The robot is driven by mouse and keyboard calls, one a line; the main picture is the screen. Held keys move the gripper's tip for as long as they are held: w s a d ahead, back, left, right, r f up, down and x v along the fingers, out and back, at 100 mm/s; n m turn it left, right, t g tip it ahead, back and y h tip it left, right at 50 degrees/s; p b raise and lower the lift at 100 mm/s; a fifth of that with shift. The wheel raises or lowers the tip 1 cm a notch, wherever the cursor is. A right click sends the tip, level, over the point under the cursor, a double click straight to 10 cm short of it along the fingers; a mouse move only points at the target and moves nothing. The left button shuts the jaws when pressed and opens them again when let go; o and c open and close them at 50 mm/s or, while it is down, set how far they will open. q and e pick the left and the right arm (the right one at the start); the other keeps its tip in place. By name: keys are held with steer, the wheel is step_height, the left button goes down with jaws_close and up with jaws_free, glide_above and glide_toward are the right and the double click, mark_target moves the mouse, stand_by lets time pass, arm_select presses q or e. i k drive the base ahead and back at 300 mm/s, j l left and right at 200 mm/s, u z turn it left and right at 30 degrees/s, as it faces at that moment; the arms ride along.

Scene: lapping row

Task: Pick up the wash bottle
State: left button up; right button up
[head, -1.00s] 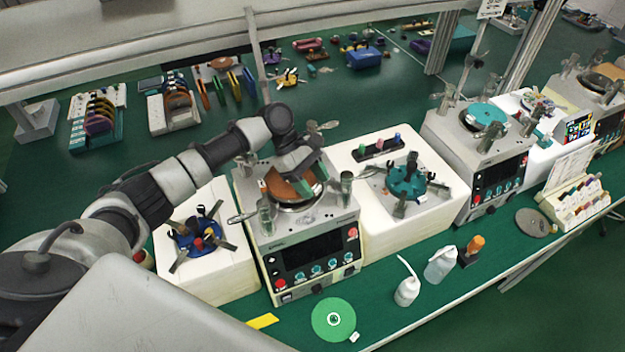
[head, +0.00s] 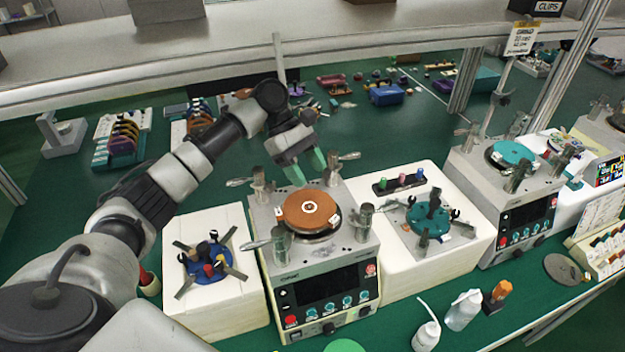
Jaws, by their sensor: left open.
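A small white wash bottle (head: 427,336) with a thin angled spout stands upright on the green bench near its front edge, low in the head view. A second, larger white bottle (head: 462,310) stands just right of it; its top is not clear enough to tell its kind. My left gripper (head: 308,170) is open, with green finger pads, above the back of the lapping machine with the orange-brown plate (head: 309,210). It is empty and far up and left of both bottles. My right gripper is not in view.
The lapping machine (head: 330,290) and a white block with a teal fixture (head: 430,268) stand between my left gripper and the bottles. A shelf (head: 400,40) spans the top.

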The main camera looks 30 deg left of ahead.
mark_target(467, 305)
steer(key=k+l, duration=1.05)
steer(key=k, duration=0.25)
